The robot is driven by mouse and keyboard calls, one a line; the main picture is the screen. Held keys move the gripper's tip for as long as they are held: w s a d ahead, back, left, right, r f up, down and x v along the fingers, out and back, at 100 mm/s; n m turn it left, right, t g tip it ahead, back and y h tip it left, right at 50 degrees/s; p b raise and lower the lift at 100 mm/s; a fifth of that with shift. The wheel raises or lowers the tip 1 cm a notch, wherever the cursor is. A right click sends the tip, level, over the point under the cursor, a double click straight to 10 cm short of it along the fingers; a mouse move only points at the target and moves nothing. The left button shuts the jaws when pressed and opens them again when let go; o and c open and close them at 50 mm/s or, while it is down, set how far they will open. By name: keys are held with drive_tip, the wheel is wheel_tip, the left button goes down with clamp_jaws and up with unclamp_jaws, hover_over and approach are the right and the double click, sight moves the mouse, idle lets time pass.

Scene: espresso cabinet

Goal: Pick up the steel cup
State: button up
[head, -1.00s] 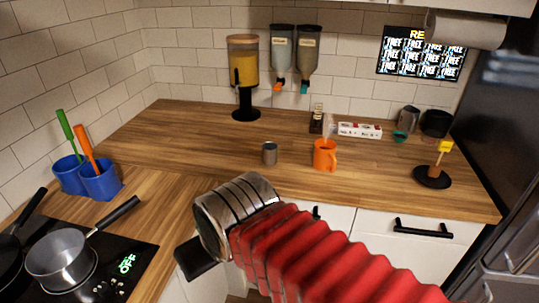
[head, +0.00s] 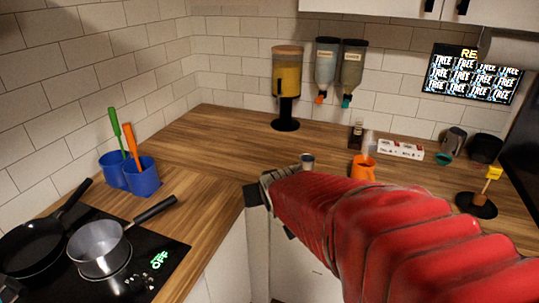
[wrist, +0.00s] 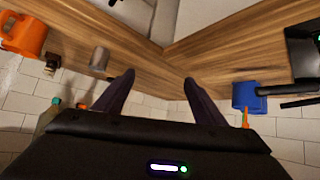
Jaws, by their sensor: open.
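The small grey steel cup (head: 307,161) stands on the wooden counter in the head view, with its lower part hidden behind my red arm. In the wrist view the steel cup (wrist: 99,60) shows left of the fingers, apart from them. My gripper (wrist: 158,78) is open and empty, its two dark fingers spread over the counter corner. In the head view my gripper (head: 262,195) is partly hidden, at the counter's front edge, left of and nearer than the cup.
An orange mug (head: 362,168) stands right of the cup. A yellow-filled dispenser (head: 286,90) stands behind. Blue holders (head: 143,178) with utensils and a saucepan (head: 98,250) on the hob are at left. The counter (head: 225,150) left of the cup is clear.

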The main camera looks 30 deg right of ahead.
drive_tip(key=w+d+f+m+t+h, duration=0.1)
drive_tip(key=w+d+f+h, duration=0.2)
drive_tip(key=d, duration=0.7)
drive_tip(key=m+t, duration=0.2)
approach(308, 165)
drive_tip(key=shift+s+a+r, duration=0.15)
drive_tip(key=shift+s+a, duration=0.15)
drive_tip(key=shift+a, duration=0.55)
drive_tip(key=shift+d+h, duration=0.3)
drive_tip(key=shift+d, duration=0.2)
drive_tip(key=shift+x, duration=4.3)
drive_tip(key=shift+x, duration=2.6)
drive_tip(key=shift+a, duration=0.1)
